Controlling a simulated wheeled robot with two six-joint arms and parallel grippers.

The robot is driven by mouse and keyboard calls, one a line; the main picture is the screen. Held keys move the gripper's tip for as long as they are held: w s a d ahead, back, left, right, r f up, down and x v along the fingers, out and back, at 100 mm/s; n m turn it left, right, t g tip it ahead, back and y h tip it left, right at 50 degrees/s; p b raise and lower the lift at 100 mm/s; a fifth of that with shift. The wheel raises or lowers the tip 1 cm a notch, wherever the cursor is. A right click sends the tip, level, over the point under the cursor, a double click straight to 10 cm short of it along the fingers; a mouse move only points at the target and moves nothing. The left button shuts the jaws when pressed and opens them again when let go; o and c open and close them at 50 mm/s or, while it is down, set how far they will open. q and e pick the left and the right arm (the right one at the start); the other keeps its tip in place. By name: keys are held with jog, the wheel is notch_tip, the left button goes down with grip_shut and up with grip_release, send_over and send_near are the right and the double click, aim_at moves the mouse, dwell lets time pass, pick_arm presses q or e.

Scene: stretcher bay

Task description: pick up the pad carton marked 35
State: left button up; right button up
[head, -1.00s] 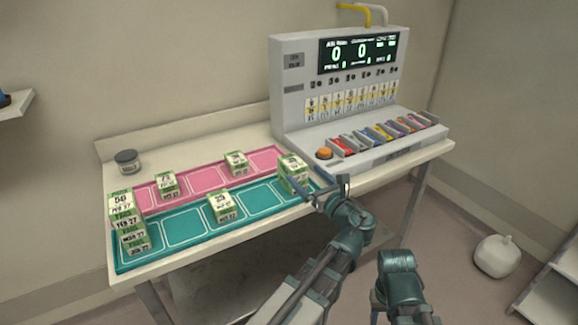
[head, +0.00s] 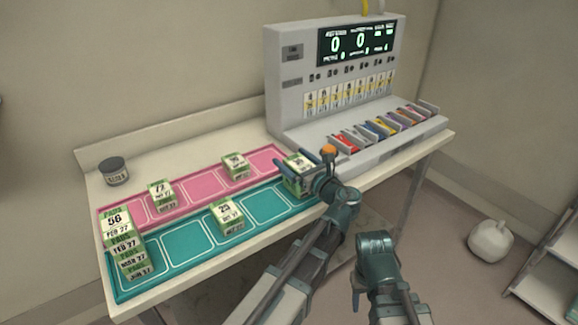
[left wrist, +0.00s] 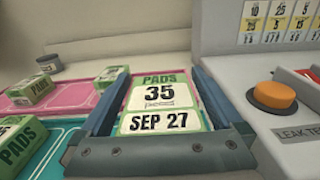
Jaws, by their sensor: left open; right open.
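The pad carton marked 35 (left wrist: 160,97) is green and white, with "PADS" and "SEP 27" on it. In the head view this carton (head: 296,180) stands at the right end of the teal mat (head: 185,251), partly hidden by my gripper. My left gripper (head: 318,168) is open at the carton. In the left wrist view its fingers (left wrist: 160,82) lie one on each side of the carton, with the label facing the camera. I cannot tell whether they touch it. My right gripper (head: 358,285) is low at the front, away from the table, its fingers barely visible.
Other cartons stand on the mats: one marked 25 (head: 229,219), a stack topped by 56 (head: 116,222), and two on the pink mat (head: 198,180). A grey jar (head: 115,171) is behind. The grey console (head: 290,85) with an orange button (head: 329,150) stands close on the right.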

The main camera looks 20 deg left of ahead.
pick_arm(q)
jog(key=shift+w+a, duration=0.1)
jog(key=shift+a, duration=0.05)
jog(key=shift+d+r, duration=0.1)
jog(key=shift+d, duration=0.15)
jog(key=shift+c, duration=0.4)
jog(key=shift+a, duration=0.1)
jog(key=c, duration=1.4)
jog(key=shift+r, duration=0.1)
